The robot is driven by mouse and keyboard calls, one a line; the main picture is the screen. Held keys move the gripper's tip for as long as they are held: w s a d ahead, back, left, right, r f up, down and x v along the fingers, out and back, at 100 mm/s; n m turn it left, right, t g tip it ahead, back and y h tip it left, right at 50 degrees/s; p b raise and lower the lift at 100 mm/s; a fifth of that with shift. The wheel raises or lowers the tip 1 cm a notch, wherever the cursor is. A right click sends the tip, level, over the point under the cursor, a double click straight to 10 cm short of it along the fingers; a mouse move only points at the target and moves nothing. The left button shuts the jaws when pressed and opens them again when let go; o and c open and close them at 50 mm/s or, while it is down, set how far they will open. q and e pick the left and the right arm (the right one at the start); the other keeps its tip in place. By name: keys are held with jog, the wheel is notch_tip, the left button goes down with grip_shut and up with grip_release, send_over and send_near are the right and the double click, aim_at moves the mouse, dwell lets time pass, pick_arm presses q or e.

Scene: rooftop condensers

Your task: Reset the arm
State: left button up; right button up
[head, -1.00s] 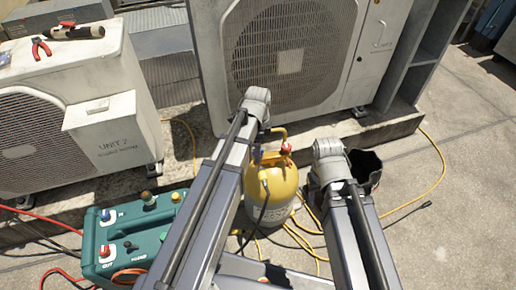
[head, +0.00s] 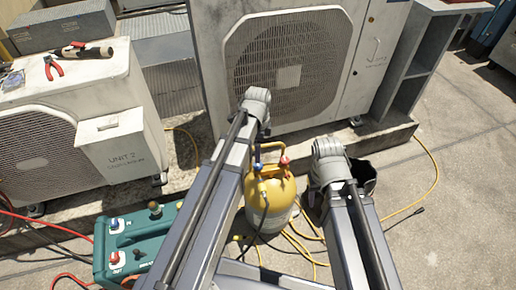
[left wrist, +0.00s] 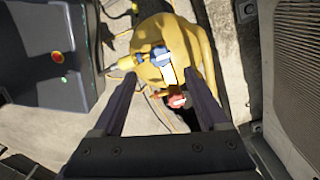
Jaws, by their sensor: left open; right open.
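My left gripper (left wrist: 160,80) is open in the left wrist view, its two dark fingers apart with nothing clamped between them. Beyond the fingers is the top of a yellow gas cylinder (left wrist: 193,40) with a blue valve and a red valve. In the head view the same cylinder (head: 270,192) stands upright on the ground between my two arms. My left arm (head: 222,180) and right arm (head: 362,230) reach in from below with bent joints. The left gripper is hidden in the head view, and I cannot make out the right gripper in either view.
A teal machine (head: 140,243) with hoses sits at lower left. Condenser unit 2 (head: 113,148), with red pliers (head: 53,66) on top, stands at left, and a larger condenser (head: 362,60) stands behind. A black bucket (head: 366,174) is beside my right arm. Concrete at right is mostly clear.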

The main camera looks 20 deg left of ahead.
pick_arm(q)
jog(key=shift+d, duration=0.1)
dwell(0.4)
jog(key=s+d+n+y, duration=0.1)
jog(key=s+d+n, duration=1)
jog(key=s, duration=0.3)
notch_tip(320, 180, up, 30)
jog(key=p, duration=2.9)
jog(key=shift+s+n+p, duration=0.15)
jog(key=shift+n+p, duration=0.15)
jog(key=shift+p, duration=0.1)
jog(key=shift+a, duration=0.1)
